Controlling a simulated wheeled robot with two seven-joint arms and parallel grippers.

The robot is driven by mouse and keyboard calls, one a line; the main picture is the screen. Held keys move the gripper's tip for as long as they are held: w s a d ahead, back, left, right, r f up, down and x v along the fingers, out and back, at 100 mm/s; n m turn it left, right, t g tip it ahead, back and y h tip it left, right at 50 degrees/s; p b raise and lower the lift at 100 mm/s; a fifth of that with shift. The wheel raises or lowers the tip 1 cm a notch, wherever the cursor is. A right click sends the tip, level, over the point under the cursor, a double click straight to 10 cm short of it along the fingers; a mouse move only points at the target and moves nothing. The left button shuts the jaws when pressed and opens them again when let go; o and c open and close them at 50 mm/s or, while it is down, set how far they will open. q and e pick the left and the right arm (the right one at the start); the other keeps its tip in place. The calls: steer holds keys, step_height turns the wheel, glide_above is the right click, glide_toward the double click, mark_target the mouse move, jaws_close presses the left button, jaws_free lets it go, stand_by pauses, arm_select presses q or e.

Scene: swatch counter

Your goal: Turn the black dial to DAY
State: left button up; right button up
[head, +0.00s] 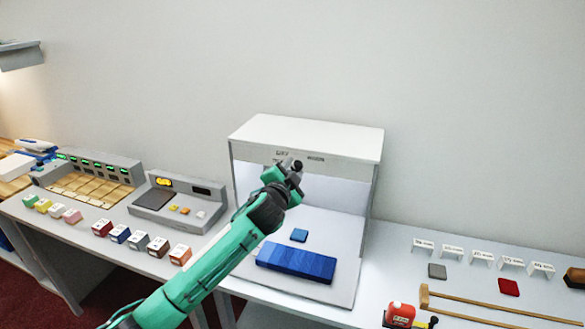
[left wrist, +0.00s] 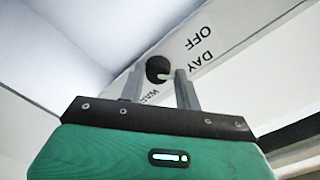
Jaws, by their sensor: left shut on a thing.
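The black dial (left wrist: 157,69) is on the front strip of the white light booth (head: 300,134). In the left wrist view it sits between the fingertips of my left gripper (left wrist: 161,78), which is shut on it. The labels OFF, DAY and one starting WAR lie around the dial and look upside down there. A small pale mark shows by the dial's edge, but I cannot tell which label it points to. In the head view my left gripper (head: 290,174) is at the booth's upper front, and the dial is mostly hidden. My right gripper is out of view.
Inside the booth are a long blue block (head: 295,262) and a small blue swatch (head: 299,235). Several coloured cubes and a grey device (head: 180,203) stand to the left. Swatches, label cards, wooden sticks (head: 480,299) and a red container (head: 400,314) lie right.

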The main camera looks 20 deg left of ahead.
arm_select(q)
steer(key=shift+m, duration=0.3)
steer(key=o, duration=1)
steer(key=s+b, duration=0.1)
steer(key=s, duration=0.6)
steer(key=s+b, duration=0.2)
steer(key=s, duration=0.4)
steer(key=shift+s+a, duration=0.2)
steer(key=shift+s, duration=0.2)
